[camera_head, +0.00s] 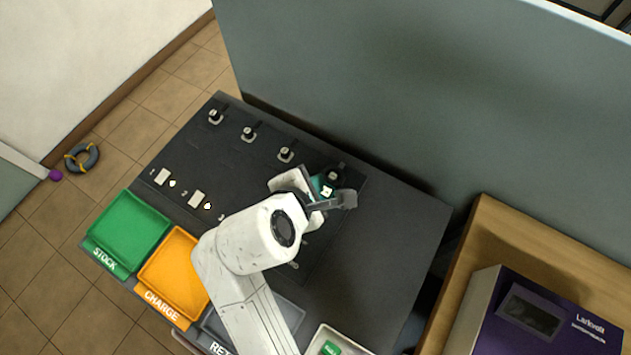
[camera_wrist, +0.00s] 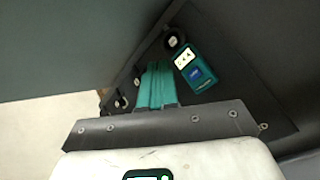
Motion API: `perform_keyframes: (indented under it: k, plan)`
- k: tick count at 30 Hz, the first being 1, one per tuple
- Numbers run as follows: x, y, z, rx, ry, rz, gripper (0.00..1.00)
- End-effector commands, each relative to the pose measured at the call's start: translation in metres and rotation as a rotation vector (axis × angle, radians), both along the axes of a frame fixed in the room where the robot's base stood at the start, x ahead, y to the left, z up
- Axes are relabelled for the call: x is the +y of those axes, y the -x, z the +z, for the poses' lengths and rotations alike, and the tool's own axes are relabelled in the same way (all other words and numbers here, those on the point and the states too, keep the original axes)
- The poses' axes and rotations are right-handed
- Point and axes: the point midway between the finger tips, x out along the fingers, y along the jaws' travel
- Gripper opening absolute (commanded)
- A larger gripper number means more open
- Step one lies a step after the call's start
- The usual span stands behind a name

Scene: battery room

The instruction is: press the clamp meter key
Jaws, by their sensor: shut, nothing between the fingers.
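The clamp meter (camera_wrist: 203,82) is a small teal handheld unit on the dark bench panel, seen in the wrist view. It has a lit white display (camera_wrist: 184,57), a blue key (camera_wrist: 195,73) and a black round jaw at its top end. My gripper (camera_wrist: 157,68) shows its teal fingers shut together and empty, to the left of the meter and apart from it in the picture. In the head view, the meter's display (camera_head: 327,191) shows beside my gripper (camera_head: 318,184); my gripper and wrist hide much of the meter. The height of the fingertips above the panel is unclear.
A green tray (camera_head: 128,229) and an orange tray (camera_head: 177,276) sit along the bench's left front edge. Several small terminals (camera_head: 249,133) line the panel's back. A grey wall (camera_head: 400,95) rises behind. A purple box (camera_head: 535,325) stands at right. Bare bench (camera_head: 395,240) lies right of my gripper.

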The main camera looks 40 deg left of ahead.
Motion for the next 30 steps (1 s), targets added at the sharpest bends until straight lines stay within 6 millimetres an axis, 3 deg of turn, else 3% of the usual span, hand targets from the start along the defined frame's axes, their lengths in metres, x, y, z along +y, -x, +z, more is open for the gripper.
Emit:
perform_keyframes:
  k: [1,6,15,30]
  plan:
    - [0.0,0.001,-0.012,0.001,0.0,0.001,0.0]
    - [0.001,0.001,-0.033,0.0,-0.002,0.001,0.0]
    - [0.0,0.0,-0.059,-0.001,0.0,0.0,0.0]
    - [0.0,0.0,-0.065,0.0,-0.001,0.0,0.0]
